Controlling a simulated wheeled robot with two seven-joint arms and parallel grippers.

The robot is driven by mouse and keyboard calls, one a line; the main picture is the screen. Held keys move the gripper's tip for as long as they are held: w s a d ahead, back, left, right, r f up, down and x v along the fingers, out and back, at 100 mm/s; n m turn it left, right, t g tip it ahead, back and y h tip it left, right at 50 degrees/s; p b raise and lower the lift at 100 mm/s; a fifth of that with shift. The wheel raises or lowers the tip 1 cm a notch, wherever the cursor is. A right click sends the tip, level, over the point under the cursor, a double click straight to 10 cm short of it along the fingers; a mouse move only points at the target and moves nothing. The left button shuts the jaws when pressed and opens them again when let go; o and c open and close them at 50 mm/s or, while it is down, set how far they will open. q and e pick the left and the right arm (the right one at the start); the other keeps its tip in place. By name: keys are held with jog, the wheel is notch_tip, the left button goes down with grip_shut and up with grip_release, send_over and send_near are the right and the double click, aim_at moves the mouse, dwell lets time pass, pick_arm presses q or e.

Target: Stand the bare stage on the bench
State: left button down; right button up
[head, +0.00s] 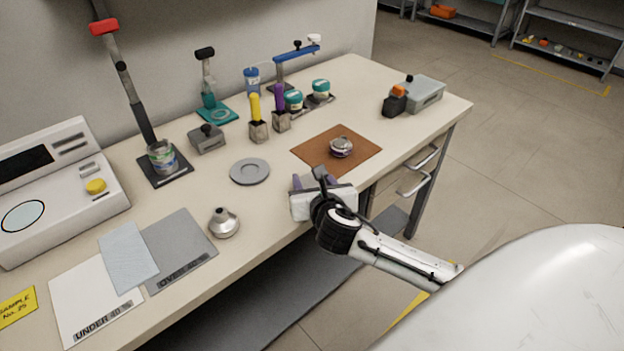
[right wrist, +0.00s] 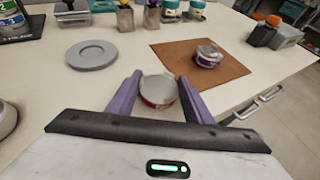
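My right gripper (head: 323,186) is over the bench's front edge, and its purple fingers also show in the right wrist view (right wrist: 160,82). The fingers close on both sides of a small round stage (right wrist: 158,88) with a pale flat top and a red and white side. That stage is hidden behind the gripper in the head view. Another small round silver piece with a purple band (head: 341,147) sits on the brown mat (head: 312,148). The bench top (head: 290,215) is pale. My left gripper is not in view.
A grey ringed disc (head: 249,171) and a silver domed piece (head: 223,222) stand left of the gripper. Yellow-handled (head: 256,110) and purple-handled (head: 280,105) tools stand behind. A grey sheet (head: 185,240) lies front left. Bare bench lies between the disc and mat.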

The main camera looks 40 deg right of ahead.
jog(key=o, duration=0.4)
jog(key=shift+o, duration=0.2)
jog(key=p+v, duration=0.1)
jog(key=v, duration=1.1)
jog(key=shift+r, duration=0.2)
